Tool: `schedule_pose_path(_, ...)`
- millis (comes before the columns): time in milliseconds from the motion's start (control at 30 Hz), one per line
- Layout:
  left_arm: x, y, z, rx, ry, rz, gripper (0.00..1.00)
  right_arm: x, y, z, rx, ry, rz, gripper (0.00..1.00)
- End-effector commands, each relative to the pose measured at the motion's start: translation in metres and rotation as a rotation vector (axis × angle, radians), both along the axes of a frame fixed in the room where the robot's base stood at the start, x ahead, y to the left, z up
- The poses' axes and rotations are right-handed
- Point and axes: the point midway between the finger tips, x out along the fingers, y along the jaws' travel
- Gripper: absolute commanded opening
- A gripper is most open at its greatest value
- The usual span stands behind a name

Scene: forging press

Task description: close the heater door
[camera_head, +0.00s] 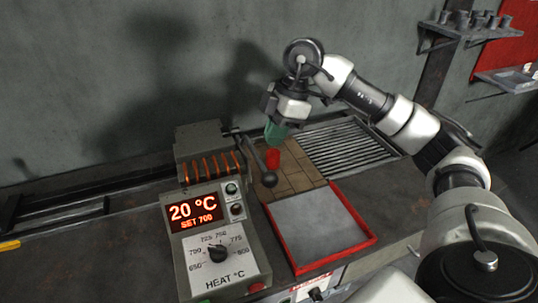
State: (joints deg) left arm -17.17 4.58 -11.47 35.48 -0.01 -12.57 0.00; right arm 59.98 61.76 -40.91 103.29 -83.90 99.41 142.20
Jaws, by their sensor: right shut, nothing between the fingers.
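The heater (205,143) is a grey box with glowing orange bars along its front, left of centre. A dark lever (257,158) with a black ball knob stands at its right side. I cannot clearly tell the door from the body, or whether it is open. My right gripper (275,132) reaches in from the right, with green fingers pointing down. It is shut and empty, to the right of the heater and above the lever's knob. A red cylinder (273,160) shows just below the fingers. My left gripper is not in view.
A control panel (215,240) with a dial reads 20 °C, set 700. A red-rimmed tray (368,236) lies right of it, near brown tiles (303,172) and a slatted rack (345,145). A wall shelf (465,30) holds several small cups at upper right.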

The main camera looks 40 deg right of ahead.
Motion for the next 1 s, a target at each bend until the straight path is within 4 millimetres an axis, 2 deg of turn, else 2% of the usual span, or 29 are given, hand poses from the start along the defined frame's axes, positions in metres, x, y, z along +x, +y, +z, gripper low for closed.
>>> schedule_pose_path(100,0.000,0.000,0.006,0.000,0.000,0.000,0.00,0.001,0.009,-0.022,0.001,0.003,0.003,0.00)
schedule_pose_path(300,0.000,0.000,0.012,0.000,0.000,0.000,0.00,0.000,0.014,-0.049,0.000,0.001,0.001,0.00)
schedule_pose_path(500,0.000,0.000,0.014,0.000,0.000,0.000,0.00,0.000,0.017,-0.060,0.002,-0.002,0.001,0.00)
schedule_pose_path(833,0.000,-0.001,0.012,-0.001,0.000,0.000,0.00,0.000,0.017,-0.062,0.002,-0.002,0.001,0.00)
schedule_pose_path(1000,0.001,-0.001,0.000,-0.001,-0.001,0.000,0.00,0.000,0.016,-0.083,0.000,0.000,0.002,0.00)
